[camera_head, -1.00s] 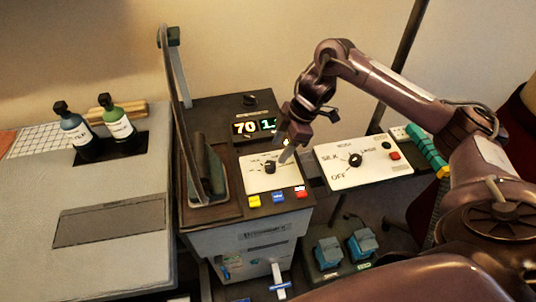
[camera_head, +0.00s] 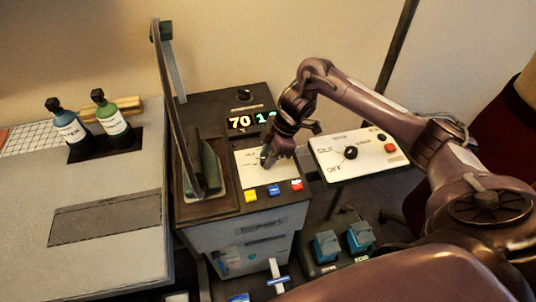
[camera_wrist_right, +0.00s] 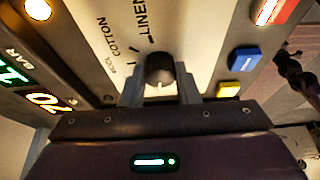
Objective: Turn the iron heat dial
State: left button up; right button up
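A small dark round dial (camera_wrist_right: 160,72) with a pale pointer mark stands on a white panel (camera_wrist_right: 105,30) printed with "COTTON" and "LINEN". In the head view this panel (camera_head: 262,178) is on the dark-topped machine, and my gripper mostly hides the dial. My right gripper (camera_wrist_right: 161,92) is open, with one fingertip on each side of the dial in the wrist view. Small gaps show between the dial and the fingers, so contact is not clear. The right gripper (camera_head: 268,160) reaches down to the panel in the head view. My left gripper is not in view.
Yellow (camera_head: 251,196), blue (camera_head: 274,190) and red (camera_head: 297,186) buttons line the panel's front edge. A lit display (camera_head: 240,122) is behind. A second white panel (camera_head: 335,165) with a black knob (camera_head: 350,153) stands right. An upright iron-like plate (camera_head: 205,165) is left.

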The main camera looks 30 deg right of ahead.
jog(key=shift+c, duration=1.3)
jog(key=shift+r+p, duration=0.2)
jog(key=shift+p, duration=0.35)
jog(key=m+t+p, duration=0.1)
jog(key=m+p, duration=0.1)
jog(key=p, duration=0.1)
jog(key=m+p, duration=0.3)
jog(key=p, duration=0.1)
jog(key=shift+s+r+t+h, duration=0.15)
jog(key=shift+t+h, duration=0.25)
jog(key=shift+f+m+t+h+p, duration=0.2)
jog(key=shift+m+t+h+p, duration=0.25)
jog(key=shift+m+p, duration=1)
jog(key=o, duration=1)
jog(key=shift+a+f, duration=0.1)
jog(key=shift+c, duration=0.2)
jog(key=v, duration=0.7)
jog(key=shift+r+b, duration=0.35)
jog(key=shift+b, duration=0.1)
